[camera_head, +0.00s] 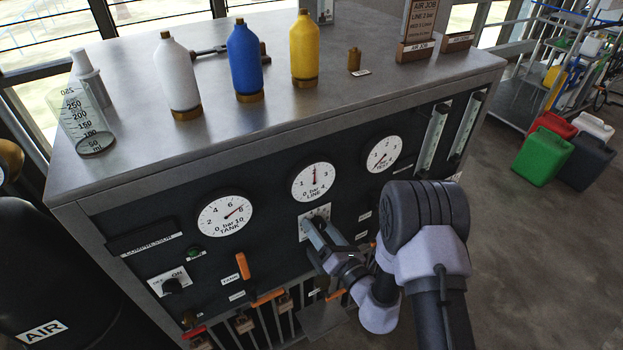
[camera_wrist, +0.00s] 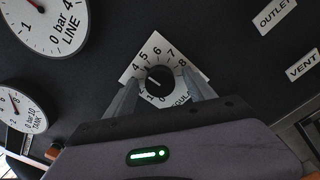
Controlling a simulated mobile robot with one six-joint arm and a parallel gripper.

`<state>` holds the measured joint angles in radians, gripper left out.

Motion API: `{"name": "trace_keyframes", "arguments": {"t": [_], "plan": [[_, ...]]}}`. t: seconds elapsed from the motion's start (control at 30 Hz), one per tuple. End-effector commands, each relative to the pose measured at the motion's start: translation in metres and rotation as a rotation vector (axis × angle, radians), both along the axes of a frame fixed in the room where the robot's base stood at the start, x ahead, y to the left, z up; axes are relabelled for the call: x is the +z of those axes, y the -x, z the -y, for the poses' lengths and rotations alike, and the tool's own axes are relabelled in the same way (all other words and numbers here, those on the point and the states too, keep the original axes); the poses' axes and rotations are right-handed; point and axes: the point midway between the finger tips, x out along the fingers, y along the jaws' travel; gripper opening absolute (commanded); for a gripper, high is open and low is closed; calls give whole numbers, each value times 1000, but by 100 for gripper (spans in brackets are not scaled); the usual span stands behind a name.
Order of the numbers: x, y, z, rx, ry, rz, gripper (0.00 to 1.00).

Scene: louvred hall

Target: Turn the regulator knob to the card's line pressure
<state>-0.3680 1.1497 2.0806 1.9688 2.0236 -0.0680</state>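The regulator knob (camera_wrist: 160,79) is a black round knob on a white dial plate (camera_wrist: 151,52) with a printed number scale. My gripper (camera_wrist: 162,84) is open, with one finger on each side of the knob; gaps seem to show, but contact is hard to tell. In the head view my gripper (camera_head: 318,232) is at the panel and hides the knob. The LINE gauge (camera_head: 316,182) has its needle nearly straight up, near 2 bar. It shows partly in the wrist view (camera_wrist: 45,22). The card (camera_head: 421,22) on the bench top reads AIR JOB, LINE 2 bar; its lower line is too small.
The TANK gauge (camera_head: 224,215) and another gauge (camera_head: 383,154) flank the LINE gauge. Below are an orange-handled lever (camera_head: 243,266) and a COMPRESSOR switch (camera_head: 171,286). White (camera_head: 178,76), blue (camera_head: 244,62) and yellow (camera_head: 304,50) bottles stand on the bench top (camera_head: 330,95).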

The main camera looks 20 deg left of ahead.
Motion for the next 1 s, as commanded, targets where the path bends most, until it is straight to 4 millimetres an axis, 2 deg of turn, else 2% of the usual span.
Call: {"name": "trace_keyframes", "arguments": {"t": [0.2,0.6,1.0], "plan": [[-1,3,3,0,1,-1,63],[-3,42,50,-1,0,0,63],[0,50,59,-1,1,-2,63]]}}
